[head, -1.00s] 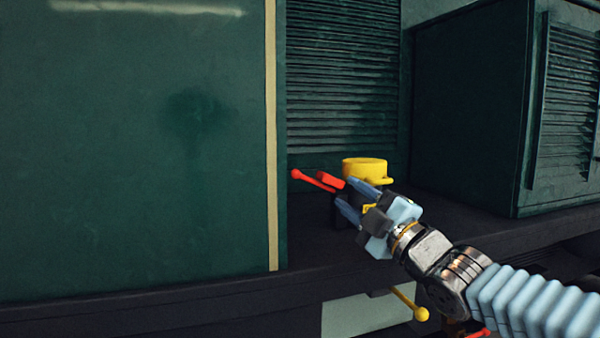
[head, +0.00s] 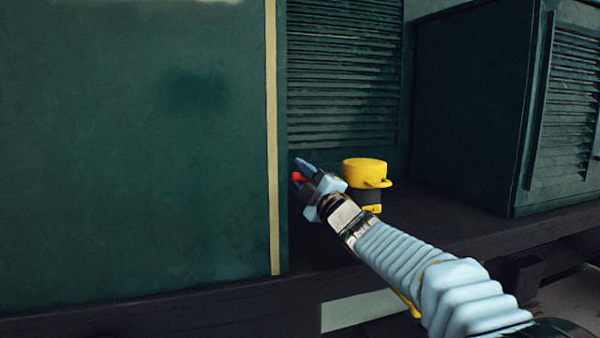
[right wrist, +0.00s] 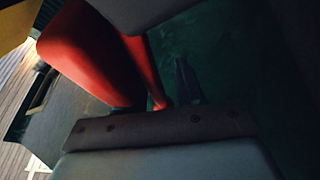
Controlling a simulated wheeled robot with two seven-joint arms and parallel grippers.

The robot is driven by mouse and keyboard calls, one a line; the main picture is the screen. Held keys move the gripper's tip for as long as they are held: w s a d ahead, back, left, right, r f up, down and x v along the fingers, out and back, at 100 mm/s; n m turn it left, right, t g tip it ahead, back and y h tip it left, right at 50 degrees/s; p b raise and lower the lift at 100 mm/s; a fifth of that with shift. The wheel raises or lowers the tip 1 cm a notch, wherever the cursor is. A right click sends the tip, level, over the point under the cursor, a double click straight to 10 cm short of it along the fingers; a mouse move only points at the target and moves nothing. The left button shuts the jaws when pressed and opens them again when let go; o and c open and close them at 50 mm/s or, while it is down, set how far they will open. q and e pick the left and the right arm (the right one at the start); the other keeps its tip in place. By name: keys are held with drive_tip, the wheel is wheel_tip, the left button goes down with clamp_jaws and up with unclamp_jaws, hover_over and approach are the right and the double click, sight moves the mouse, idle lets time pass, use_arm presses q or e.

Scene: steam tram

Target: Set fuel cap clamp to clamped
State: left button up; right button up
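The fuel cap (head: 364,170) is a yellow cap on a dark neck, standing on the dark ledge. The clamp's lever is red; its end (head: 297,177) shows between the fingertips of my right gripper (head: 302,175). The gripper and forearm hide the rest of the lever in the head view. In the right wrist view the red lever (right wrist: 85,50) looms large at upper left, with a thinner red part running down between the finger parts. The right fingers look apart, with green background showing between them. My left gripper is not in view.
A large green panel (head: 140,150) with a cream edge strip stands close left of the right gripper. A louvred green wall (head: 343,90) is behind the cap. A green box (head: 470,110) stands to the right. The ledge (head: 450,225) between is clear.

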clamp_jaws()
idle(0.4)
drive_tip(key=shift+w+d+r+m+t+h+b, duration=0.2)
drive_tip(key=shift+d+r+m+t+h+b, duration=0.65)
drive_tip(key=shift+m, duration=0.9)
drive_tip(key=shift+w+d+r+m+t+h+b, duration=0.15)
drive_tip(key=shift+d+r+m+t+h+b, duration=0.45)
drive_tip(key=shift+m+b, duration=0.8)
drive_tip(key=shift+w+d+r+m+t+h+b, duration=0.2)
drive_tip(key=shift+d+r+m+t+h+b, duration=0.5)
drive_tip(key=shift+m, duration=1.35)
drive_tip(key=shift+a, duration=0.2)
